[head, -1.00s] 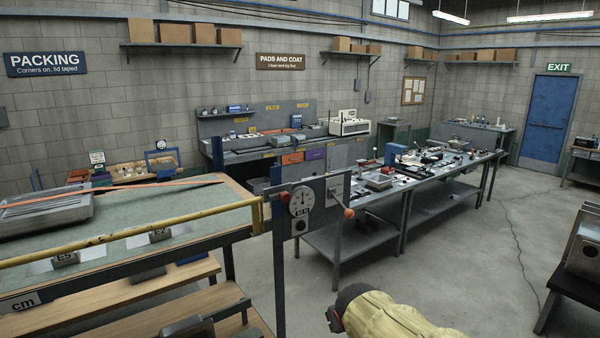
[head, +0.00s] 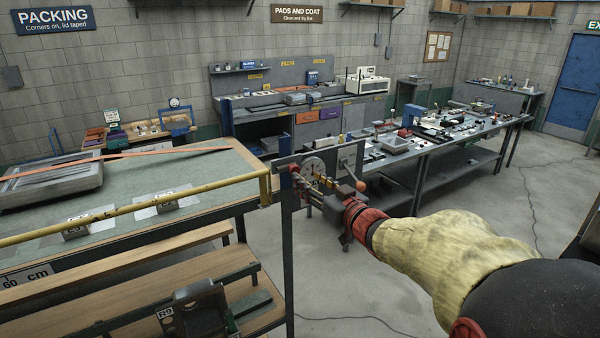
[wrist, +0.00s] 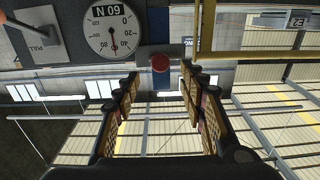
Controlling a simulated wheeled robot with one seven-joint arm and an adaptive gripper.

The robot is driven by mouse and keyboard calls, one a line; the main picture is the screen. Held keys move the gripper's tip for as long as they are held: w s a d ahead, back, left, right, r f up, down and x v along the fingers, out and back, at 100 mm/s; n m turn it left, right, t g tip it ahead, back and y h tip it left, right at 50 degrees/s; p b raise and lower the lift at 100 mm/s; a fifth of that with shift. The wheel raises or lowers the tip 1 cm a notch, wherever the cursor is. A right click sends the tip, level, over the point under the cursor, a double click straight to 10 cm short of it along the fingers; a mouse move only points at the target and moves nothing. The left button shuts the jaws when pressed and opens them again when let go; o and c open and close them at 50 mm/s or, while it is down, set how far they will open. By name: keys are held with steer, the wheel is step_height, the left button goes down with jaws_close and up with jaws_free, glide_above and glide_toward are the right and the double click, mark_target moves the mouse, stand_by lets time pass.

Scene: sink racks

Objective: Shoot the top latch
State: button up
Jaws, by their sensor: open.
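A grey latch panel stands on a post at the end of the yellow bar (head: 150,208). It carries a round dial gauge (head: 314,165) and a lever with an orange knob (head: 361,186). A small red round knob (wrist: 160,62) sits at the panel's edge below the dial (wrist: 112,32) in the wrist view. My gripper (wrist: 158,74) is open and empty, with the red knob ahead between its fingertips and apparently apart from them. In the head view my gripper (head: 308,185) is in front of the panel and partly hides it. Which fitting is the top latch I cannot tell.
The packing table (head: 120,190) with its yellow bar is at the left. Wooden shelves (head: 130,255) and a dark fixture (head: 200,312) are below it. A long cluttered workbench (head: 430,155) stands behind the panel. The floor (head: 400,275) at the right is mostly open.

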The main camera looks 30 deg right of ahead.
mark_target(296, 170)
steer(key=w, duration=0.5)
steer(key=shift+w+a, duration=0.15)
steer(key=shift+w, duration=0.2)
steer(key=shift+c, duration=1.4)
steer(key=c, duration=0.7)
jaws_close()
